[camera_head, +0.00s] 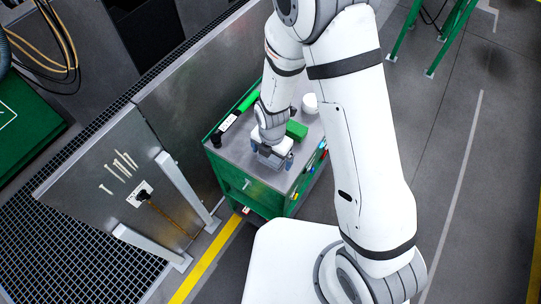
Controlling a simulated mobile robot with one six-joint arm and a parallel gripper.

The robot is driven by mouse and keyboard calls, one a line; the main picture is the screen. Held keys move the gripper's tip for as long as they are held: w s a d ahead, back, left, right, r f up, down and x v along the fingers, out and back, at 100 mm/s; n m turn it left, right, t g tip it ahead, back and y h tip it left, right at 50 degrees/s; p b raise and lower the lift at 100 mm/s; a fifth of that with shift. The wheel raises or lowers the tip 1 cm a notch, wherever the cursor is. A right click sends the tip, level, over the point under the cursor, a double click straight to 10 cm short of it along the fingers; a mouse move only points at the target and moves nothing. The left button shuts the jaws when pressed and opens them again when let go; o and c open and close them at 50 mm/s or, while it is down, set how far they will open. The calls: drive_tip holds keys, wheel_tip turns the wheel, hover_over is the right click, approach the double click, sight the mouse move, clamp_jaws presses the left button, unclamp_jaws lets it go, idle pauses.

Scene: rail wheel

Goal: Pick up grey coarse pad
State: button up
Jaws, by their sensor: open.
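My gripper (271,157) points down over the near part of the grey top of a green tool cart (219,155). Its bluish fingers stand apart, close to the cart top. I cannot make out the grey coarse pad; the wrist and fingers cover the surface there, and grey on grey is hard to separate. A green block (297,130) lies just behind and right of the gripper.
A white round item (310,103) stands at the cart's back, and a green-and-white tool with a black end (228,123) lies along its left edge. Small coloured items (323,155) line the right side. A grey metal panel (185,110) stands close left of the cart.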

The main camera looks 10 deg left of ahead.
drive_tip(key=shift+f, duration=0.2)
drive_tip(key=shift+c, duration=0.2)
drive_tip(key=c, duration=1)
drive_tip(key=shift+c, duration=0.2)
drive_tip(key=shift+r+b, duration=0.65)
drive_tip(key=shift+r, duration=4.4)
